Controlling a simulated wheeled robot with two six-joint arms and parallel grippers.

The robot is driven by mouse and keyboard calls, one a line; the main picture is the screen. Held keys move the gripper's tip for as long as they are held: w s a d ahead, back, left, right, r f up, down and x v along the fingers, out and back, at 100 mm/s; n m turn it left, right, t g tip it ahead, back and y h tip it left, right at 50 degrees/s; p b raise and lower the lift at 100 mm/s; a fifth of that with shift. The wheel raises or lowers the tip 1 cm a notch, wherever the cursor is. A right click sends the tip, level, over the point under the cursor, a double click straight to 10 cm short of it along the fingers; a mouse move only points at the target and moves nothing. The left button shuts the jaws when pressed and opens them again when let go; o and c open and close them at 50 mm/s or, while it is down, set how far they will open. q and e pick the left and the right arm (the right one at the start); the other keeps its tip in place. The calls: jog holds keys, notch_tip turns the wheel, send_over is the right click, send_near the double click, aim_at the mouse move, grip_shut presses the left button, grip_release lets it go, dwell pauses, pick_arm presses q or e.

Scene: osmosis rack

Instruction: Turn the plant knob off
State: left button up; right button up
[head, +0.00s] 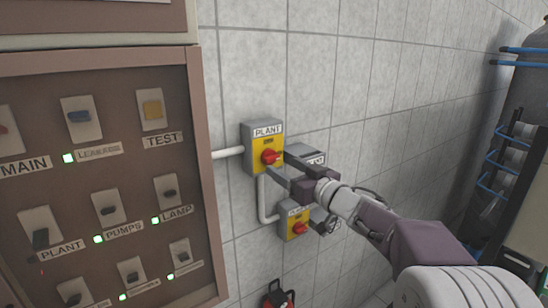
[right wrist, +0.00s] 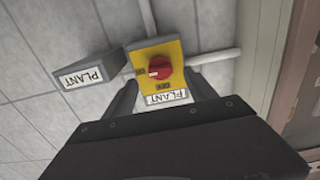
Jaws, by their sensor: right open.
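The plant knob (head: 270,157) is a red rotary knob on a yellow plate, on a grey wall box (head: 249,150) labelled PLANT. In the right wrist view the knob (right wrist: 160,68) appears upside down, with a white mark pointing to the picture's left. My right gripper (head: 277,164) is open at the box, its two dark fingers reaching toward the knob from the right. In the right wrist view the fingers (right wrist: 163,88) are spread to either side below the knob. I cannot tell whether they touch it. My left gripper is out of view.
A second grey box (right wrist: 97,62) labelled PLANT sits beside the knob box. A lower wall box (head: 286,226) has a red knob (head: 300,228). A brown switch panel (head: 130,185) stands at left; blue-banded cylinders stand at right.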

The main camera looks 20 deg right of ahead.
aim_at(274, 161)
jog(key=p+x, duration=0.1)
jog(key=x, duration=0.4)
jog(key=shift+w, duration=0.25)
jog(key=shift+a+r, duration=0.15)
jog(key=shift+a, duration=0.1)
jog(key=shift+w, duration=0.3)
jog(key=shift+c, duration=1.3)
jog(key=c, duration=1.1)
